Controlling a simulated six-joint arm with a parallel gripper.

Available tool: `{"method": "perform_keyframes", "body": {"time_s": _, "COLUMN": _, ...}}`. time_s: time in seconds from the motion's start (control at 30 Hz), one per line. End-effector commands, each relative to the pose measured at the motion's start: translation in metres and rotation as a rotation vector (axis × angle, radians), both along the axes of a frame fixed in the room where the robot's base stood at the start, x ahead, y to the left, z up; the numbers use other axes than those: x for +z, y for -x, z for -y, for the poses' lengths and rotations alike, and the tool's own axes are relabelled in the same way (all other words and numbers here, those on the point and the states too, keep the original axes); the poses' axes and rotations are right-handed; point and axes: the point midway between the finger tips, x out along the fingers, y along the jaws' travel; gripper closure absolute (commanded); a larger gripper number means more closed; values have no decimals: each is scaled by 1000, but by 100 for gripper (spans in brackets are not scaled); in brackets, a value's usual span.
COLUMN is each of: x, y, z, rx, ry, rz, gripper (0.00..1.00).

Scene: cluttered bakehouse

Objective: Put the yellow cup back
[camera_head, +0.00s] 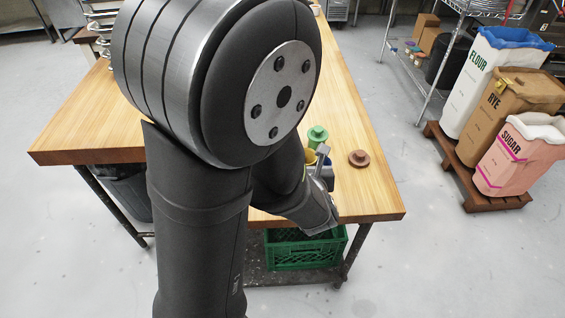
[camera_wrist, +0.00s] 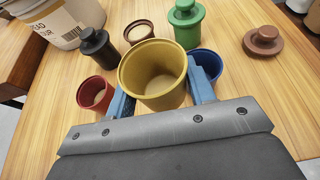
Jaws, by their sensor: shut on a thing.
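The yellow cup (camera_wrist: 152,92) is open at the top, and its inside looks empty. My gripper (camera_wrist: 160,80) is shut on it, one blue finger on each side. Whether its base touches the table is hidden. In the head view, a little of the yellow cup (camera_head: 310,156) shows beside my gripper (camera_head: 321,158), near the table's front edge. Around it in the wrist view are a red cup (camera_wrist: 94,90), a blue cup (camera_wrist: 209,62) partly behind a finger, an open brown cup (camera_wrist: 139,30), a black stoppered container (camera_wrist: 98,48) and a green one (camera_wrist: 187,30).
A brown knobbed lid (camera_wrist: 263,41) lies apart on the wooden table (camera_head: 345,115), right of the group. A large white tub (camera_wrist: 60,20) stands at the wrist view's upper left. A green crate (camera_head: 305,254) sits below the table. Flour, rye and sugar bags stand right, across the floor.

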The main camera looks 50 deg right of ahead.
Motion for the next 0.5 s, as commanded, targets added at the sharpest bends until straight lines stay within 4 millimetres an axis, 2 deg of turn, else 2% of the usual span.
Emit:
{"method": "perform_keyframes", "body": {"time_s": 0.03, "x": -6, "y": -11, "z": 0, "rx": 6, "ry": -4, "rz": 1, "gripper": 74}}
{"method": "perform_keyframes", "body": {"time_s": 0.2, "x": -21, "y": -35, "z": 3, "rx": 5, "ry": -2, "rz": 1, "gripper": 74}}
{"method": "perform_keyframes", "body": {"time_s": 0.33, "x": -26, "y": -44, "z": 5, "rx": 3, "ry": 0, "rz": 0, "gripper": 74}}
{"method": "perform_keyframes", "body": {"time_s": 0.5, "x": -35, "y": -45, "z": 5, "rx": -1, "ry": -3, "rz": 0, "gripper": 74}}
